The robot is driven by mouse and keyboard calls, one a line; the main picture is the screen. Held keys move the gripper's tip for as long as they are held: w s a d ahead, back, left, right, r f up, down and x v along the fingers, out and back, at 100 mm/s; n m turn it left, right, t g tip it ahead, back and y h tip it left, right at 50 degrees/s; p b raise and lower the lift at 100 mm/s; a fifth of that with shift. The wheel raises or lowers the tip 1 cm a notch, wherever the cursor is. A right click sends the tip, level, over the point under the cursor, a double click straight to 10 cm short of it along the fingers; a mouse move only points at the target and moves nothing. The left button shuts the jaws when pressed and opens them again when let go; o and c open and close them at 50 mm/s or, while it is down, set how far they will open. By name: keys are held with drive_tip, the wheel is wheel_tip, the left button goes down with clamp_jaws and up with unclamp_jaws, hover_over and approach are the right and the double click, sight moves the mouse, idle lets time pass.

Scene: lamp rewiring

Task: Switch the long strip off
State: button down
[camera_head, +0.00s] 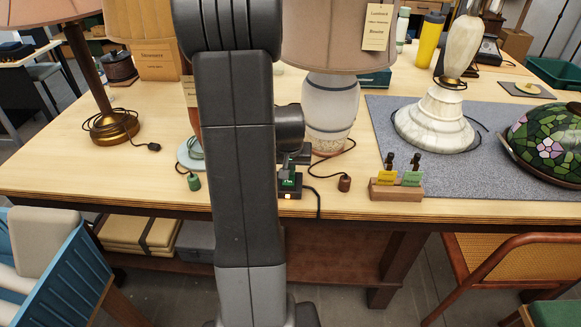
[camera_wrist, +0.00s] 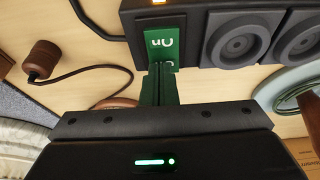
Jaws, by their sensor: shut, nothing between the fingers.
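A dark power strip (camera_wrist: 228,38) shows in the wrist view, with round sockets and a green switch piece reading "On" (camera_wrist: 164,42). A small amber light (camera_wrist: 158,2) glows beside the switch. In the head view only an end of the strip (camera_head: 291,194) shows near the table's front edge, its light lit; my arm hides the rest, so its length cannot be told. My gripper (camera_wrist: 160,80) is shut and empty, its fingertips right at the green switch. Whether they touch it cannot be told. My gripper also shows in the head view (camera_head: 290,170).
A dark red plug (camera_head: 344,183) on a black cord lies right of the strip, a green plug (camera_head: 194,182) left. A wooden block with tagged bottles (camera_head: 396,193) stands further right. A white lamp (camera_head: 330,112) stands behind. A grey mat (camera_head: 385,120) holds a marble lamp (camera_head: 435,122).

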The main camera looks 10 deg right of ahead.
drive_tip(key=shift+w+f+b, duration=0.1)
drive_tip(key=shift+f+b, duration=0.2)
drive_tip(key=shift+b, duration=0.1)
drive_tip(key=shift+r, duration=0.1)
drive_tip(key=shift+s+a, duration=0.2)
drive_tip(key=shift+s, duration=0.65)
drive_tip(key=shift+r, duration=0.55)
drive_tip(key=p+v, duration=0.2)
drive_tip(key=v, duration=1.1)
drive_tip(key=shift+w, duration=0.2)
